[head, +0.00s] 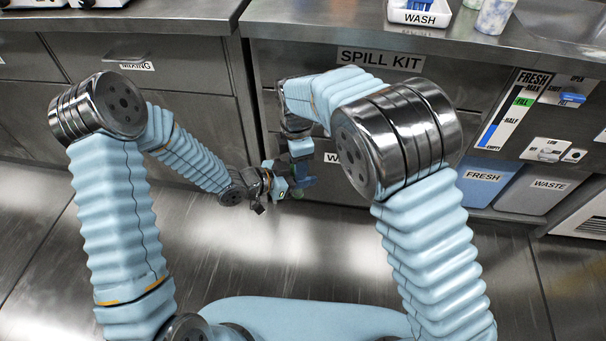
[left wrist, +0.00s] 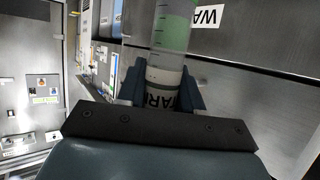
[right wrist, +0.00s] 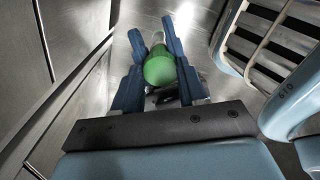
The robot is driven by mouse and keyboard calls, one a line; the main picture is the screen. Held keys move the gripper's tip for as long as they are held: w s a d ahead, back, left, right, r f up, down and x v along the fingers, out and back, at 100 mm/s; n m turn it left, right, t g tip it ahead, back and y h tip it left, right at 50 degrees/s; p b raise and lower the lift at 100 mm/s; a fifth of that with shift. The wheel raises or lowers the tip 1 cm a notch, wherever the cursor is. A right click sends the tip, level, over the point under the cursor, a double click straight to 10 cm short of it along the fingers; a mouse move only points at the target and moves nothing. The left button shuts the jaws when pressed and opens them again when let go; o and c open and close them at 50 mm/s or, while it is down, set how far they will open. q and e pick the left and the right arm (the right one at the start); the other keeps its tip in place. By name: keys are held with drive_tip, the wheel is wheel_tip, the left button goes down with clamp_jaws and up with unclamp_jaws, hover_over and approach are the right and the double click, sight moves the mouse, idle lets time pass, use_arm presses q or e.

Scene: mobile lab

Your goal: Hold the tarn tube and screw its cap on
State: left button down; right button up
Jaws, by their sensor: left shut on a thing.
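The tarn tube (left wrist: 172,40) stands between my left gripper's fingers in the left wrist view. It is clear with green in it, a pale band and a label partly reading TARN. My left gripper (left wrist: 161,90) is shut on it. In the right wrist view my right gripper (right wrist: 160,75) is open, its blue fingers on either side of a rounded green end (right wrist: 159,70) with a paler length beyond. I cannot tell whether this green end is the cap or the tube itself. In the head view my left gripper (head: 273,186) and right gripper (head: 300,168) meet low before the cabinets.
A steel counter (head: 330,28) runs along the back, with a WASH tray (head: 419,17) on it. The SPILL KIT drawer (head: 379,61) is below. FRESH (head: 484,186) and WASTE (head: 540,192) bins stand at right. The floor (head: 290,260) in front of me is clear.

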drive_tip(key=o, duration=0.4)
drive_tip(key=shift+r, duration=2.3)
drive_tip(key=shift+c, duration=0.5)
drive_tip(key=shift+s+f+n+g, duration=0.3)
drive_tip(key=shift+s+f+n, duration=0.15)
drive_tip(key=shift+f+n, duration=0.15)
drive_tip(key=shift+r+n, duration=0.45)
drive_tip(key=shift+n, duration=0.15)
drive_tip(key=shift+w+r+n, duration=0.25)
drive_tip(key=shift+r, duration=0.7)
drive_tip(key=shift+w+r+n, duration=0.2)
drive_tip(key=shift+r+n, duration=0.05)
drive_tip(key=shift+r, duration=0.65)
